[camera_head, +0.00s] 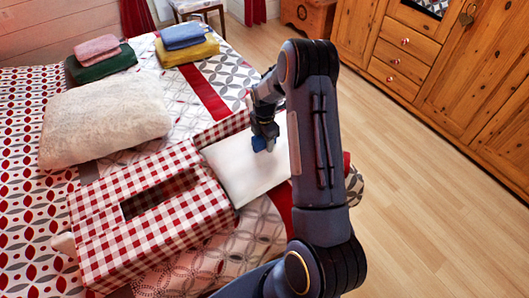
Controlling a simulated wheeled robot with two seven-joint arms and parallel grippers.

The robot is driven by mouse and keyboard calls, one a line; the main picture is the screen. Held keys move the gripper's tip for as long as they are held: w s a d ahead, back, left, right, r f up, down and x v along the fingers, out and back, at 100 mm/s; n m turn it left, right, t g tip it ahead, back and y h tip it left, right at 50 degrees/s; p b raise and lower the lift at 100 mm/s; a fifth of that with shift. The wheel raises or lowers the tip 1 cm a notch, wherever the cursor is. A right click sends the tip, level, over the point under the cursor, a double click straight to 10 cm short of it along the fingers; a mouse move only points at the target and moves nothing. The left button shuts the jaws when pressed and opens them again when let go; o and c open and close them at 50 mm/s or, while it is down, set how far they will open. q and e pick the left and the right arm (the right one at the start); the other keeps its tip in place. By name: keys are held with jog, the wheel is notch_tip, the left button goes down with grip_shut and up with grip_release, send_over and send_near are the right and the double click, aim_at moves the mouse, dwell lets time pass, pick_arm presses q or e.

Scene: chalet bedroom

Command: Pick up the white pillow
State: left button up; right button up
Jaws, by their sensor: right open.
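A flat, smooth white pillow (232,172) lies on the bed, partly under my right arm and next to the red-checked item. A larger, fluffy cream-white pillow (105,122) lies farther left on the bed. My right gripper (263,144) points down over the upper right part of the smooth white pillow. It is open; whether its fingertips touch the pillow cannot be told. My arm hides the pillow's right side. My left gripper is not in view.
A red-and-white checked box-like item (150,245) with a dark slot lies in front. Folded blue (183,36) and yellow (187,52) cloths, and pink (96,50) and green (103,66) ones, lie farther back. Wooden cabinets (405,45) stand right, beyond clear floor (440,190).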

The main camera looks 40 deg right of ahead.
grip_shut()
jog(key=shift+r, duration=0.15)
dwell(0.4)
